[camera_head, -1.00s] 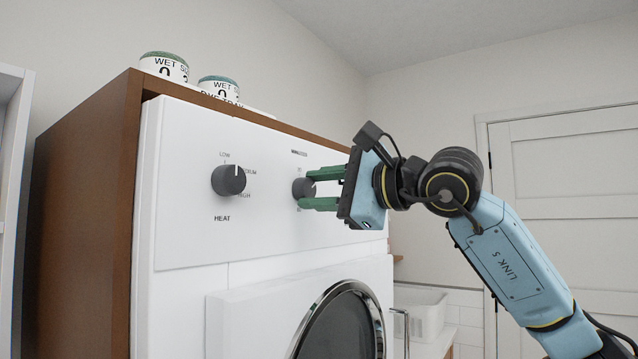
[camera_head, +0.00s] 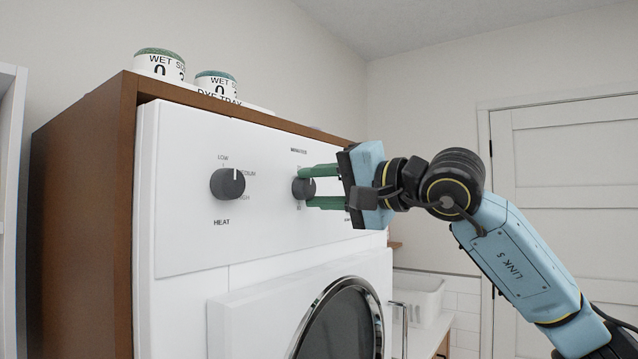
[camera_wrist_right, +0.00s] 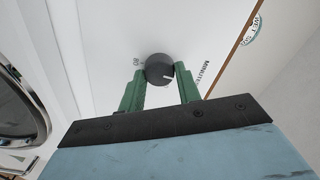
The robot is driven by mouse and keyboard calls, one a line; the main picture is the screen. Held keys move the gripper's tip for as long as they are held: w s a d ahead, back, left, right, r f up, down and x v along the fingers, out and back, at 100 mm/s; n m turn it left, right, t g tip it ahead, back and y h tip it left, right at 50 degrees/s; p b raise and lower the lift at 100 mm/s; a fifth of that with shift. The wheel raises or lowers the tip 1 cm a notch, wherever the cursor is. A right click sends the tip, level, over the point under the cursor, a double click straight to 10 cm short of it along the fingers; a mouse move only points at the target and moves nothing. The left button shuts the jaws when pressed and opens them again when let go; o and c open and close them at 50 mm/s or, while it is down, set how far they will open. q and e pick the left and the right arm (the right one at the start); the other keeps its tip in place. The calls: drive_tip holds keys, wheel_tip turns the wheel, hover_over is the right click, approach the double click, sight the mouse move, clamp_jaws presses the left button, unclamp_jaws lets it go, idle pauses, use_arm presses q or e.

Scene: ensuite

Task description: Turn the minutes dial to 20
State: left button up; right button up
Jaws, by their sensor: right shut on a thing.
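The minutes dial (camera_head: 299,189) is a dark grey round knob on the white front panel, below a MINUTES label. My right gripper (camera_head: 306,187) reaches it from the right, with one green finger above and one below, shut on the knob. In the right wrist view the dial (camera_wrist_right: 158,66) sits between the tips of the right gripper (camera_wrist_right: 160,71). Its white mark points towards the MINUTES label side, slightly off to one side. An 80 shows on the opposite side; the number at the mark cannot be read. My left gripper is not in view.
The heat dial (camera_head: 228,184) is left of the minutes dial. Below is a round door (camera_head: 345,320) with a chrome rim. Two labelled jars (camera_head: 160,65) stand on the brown cabinet (camera_head: 75,200). A white basket (camera_head: 420,297) stands behind at right.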

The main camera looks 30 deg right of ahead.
drive_tip(key=shift+n, duration=0.7)
drive_tip(key=o, duration=1)
drive_tip(key=shift+c, duration=0.2)
drive_tip(key=shift+s, duration=0.1)
drive_tip(key=b+v, duration=0.3)
drive_tip(key=v, duration=1)
drive_tip(key=shift+s+d, duration=0.1)
drive_tip(key=shift+f, duration=0.1)
